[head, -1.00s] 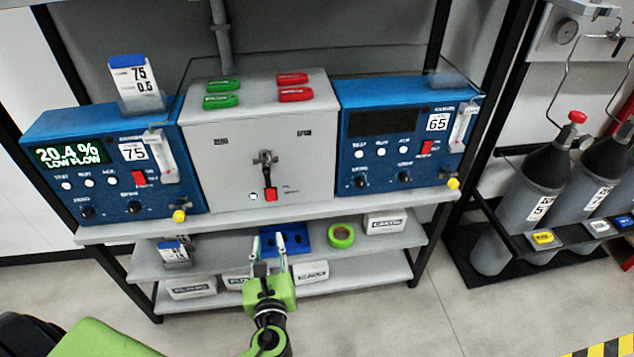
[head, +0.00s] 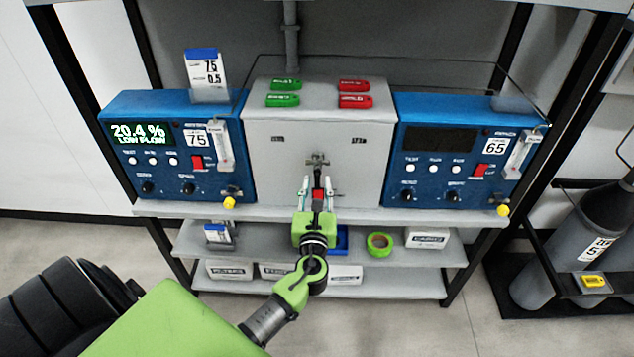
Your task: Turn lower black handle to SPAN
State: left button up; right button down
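The grey box (head: 350,115) in the middle of the bench has a metal valve fitting (head: 317,159) on its front. A black handle (head: 318,181) hangs down from it, with a red piece (head: 318,194) near its lower end. My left gripper (head: 318,185) is in front of the box. Its two fingers are spread, one on each side of the handle and red piece. I cannot tell whether they touch. The gripper hides the lowest part of the handle. Two small labels on the box are too small to read surely. My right gripper is not in view.
Blue analysers stand left (head: 105,180) and right (head: 385,187) of the box; the left reads "20.4 % LOW FLOW". Green tags (head: 283,100) and red tags (head: 355,101) lie on the box. Boxes and green tape (head: 379,243) sit on shelves below. A gas cylinder (head: 575,235) stands at right.

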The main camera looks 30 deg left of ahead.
pick_arm(q)
jog(key=shift+w+a, duration=0.2)
jog(key=shift+w, duration=0.2)
jog(key=shift+c, duration=0.4)
grip_shut()
jog(key=shift+w+d+r+n+b, duration=0.35)
jog(key=shift+n+b, duration=1.2)
jog(key=shift+n, duration=1.45)
jog(key=shift+w+d+r+n+b, duration=0.15)
jog(key=shift+d+r+n+b, duration=0.4)
jog(key=shift+n+b, duration=1.7)
jog(key=shift+w+d+r+n+b, duration=0.3)
jog(key=shift+r+n+b, duration=0.35)
jog(key=shift+n, duration=3.1)
jog(key=shift+f, duration=0.1)
